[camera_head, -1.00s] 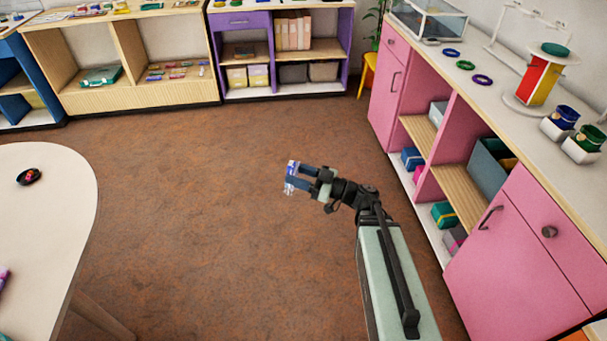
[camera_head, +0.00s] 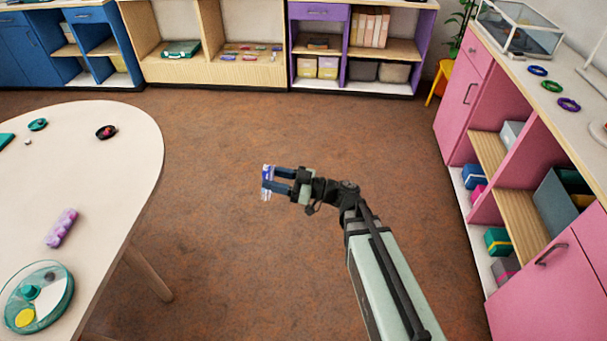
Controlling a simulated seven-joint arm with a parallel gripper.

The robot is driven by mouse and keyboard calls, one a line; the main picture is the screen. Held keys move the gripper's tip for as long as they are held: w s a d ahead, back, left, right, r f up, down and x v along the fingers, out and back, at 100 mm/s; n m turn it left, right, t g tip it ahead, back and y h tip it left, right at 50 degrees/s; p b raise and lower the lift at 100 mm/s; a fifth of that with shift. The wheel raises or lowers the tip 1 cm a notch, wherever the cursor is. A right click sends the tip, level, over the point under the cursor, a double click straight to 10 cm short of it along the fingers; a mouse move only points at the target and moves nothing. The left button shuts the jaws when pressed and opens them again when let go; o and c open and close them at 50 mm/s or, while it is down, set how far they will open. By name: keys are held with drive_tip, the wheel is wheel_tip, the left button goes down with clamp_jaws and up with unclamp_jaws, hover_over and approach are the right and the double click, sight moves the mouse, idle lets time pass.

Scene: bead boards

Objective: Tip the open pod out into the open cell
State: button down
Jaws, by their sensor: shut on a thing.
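My gripper (camera_head: 272,180) is out over the brown floor, to the right of the white table. It is shut on a small blue and clear pod (camera_head: 267,183), held upright at the fingertips. Whether the pod is open at its top and what lies inside are too small to tell. A round clear tray with a teal rim (camera_head: 69,292) lies on the table at the lower left, well apart from my gripper. It holds white, teal and yellow parts. Which of its cells is open I cannot tell.
On the white table (camera_head: 112,185) lie a purple beaded piece (camera_head: 61,228), a dark round dish (camera_head: 106,132) and a teal round piece (camera_head: 38,124). A pink cabinet (camera_head: 545,260) stands at the right. The floor (camera_head: 220,235) between is clear.

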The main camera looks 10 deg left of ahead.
drive_tip(key=s+a+n+h, duration=0.3)
drive_tip(key=s+a+h, duration=0.3)
drive_tip(key=s+a, duration=1.1)
drive_tip(key=s+a+n+g+h, duration=0.1)
drive_tip(key=s+a+n+h, duration=0.2)
drive_tip(key=s+a, duration=1.4)
drive_tip(key=s+a+n+g+h, duration=0.1)
drive_tip(key=s+a+n+h, duration=0.3)
drive_tip(key=s+a+h, duration=0.5)
drive_tip(key=s+a, duration=0.4)
drive_tip(key=a, duration=0.6)
drive_tip(key=s+a, duration=0.4)
drive_tip(key=a, duration=0.7)
drive_tip(key=shift+a+f+h, duration=0.2)
drive_tip(key=shift+f+h, duration=0.05)
drive_tip(key=shift+h, duration=0.15)
